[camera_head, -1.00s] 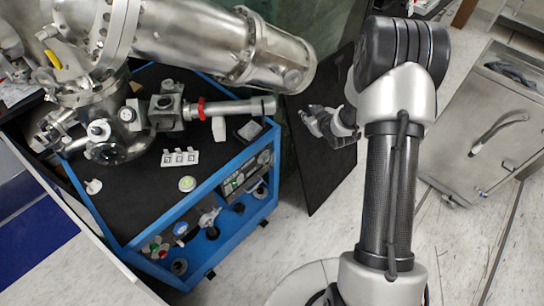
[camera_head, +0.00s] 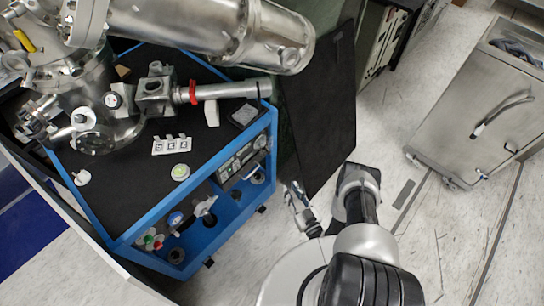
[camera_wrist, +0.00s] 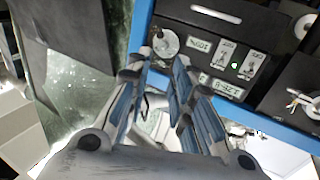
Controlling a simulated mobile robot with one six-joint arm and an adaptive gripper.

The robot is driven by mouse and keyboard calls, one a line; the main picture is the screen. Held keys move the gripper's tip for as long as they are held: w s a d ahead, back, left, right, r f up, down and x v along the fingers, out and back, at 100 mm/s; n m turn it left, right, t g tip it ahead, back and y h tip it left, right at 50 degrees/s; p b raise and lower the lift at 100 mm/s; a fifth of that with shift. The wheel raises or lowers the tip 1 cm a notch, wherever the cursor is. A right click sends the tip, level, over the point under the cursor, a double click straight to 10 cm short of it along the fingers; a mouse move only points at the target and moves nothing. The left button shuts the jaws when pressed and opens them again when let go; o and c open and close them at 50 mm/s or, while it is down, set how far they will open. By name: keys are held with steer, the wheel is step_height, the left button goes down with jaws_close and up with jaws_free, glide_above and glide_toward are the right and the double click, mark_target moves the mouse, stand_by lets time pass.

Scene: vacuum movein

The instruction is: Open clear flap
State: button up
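I cannot make out a clear flap for certain in either view. The dark control panel (camera_head: 242,160) with a small green light is on the front of the blue cart (camera_head: 205,175). In the wrist view the panel (camera_wrist: 265,40) shows white labels, switches and a round silvery knob (camera_wrist: 165,43). My gripper (camera_head: 296,195) is low, to the right of the cart and apart from it. In the wrist view my gripper (camera_wrist: 158,75) has its two blue-padded fingers apart, with nothing held between them. The knob appears beyond the fingertips.
A large metal vacuum chamber (camera_head: 195,25) sits above the cart, with a side tube (camera_head: 235,90) carrying a red ring. A black upright panel (camera_head: 318,110) stands right of the cart. A steel cabinet (camera_head: 480,105) is at the right. Pale floor (camera_head: 385,125) lies open between.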

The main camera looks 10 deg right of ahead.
mark_target(270, 153)
steer(key=b+x, duration=0.4)
steer(key=x, duration=1.3)
steer(key=shift+w, duration=0.15)
steer(key=shift+c, duration=0.3)
jaws_close()
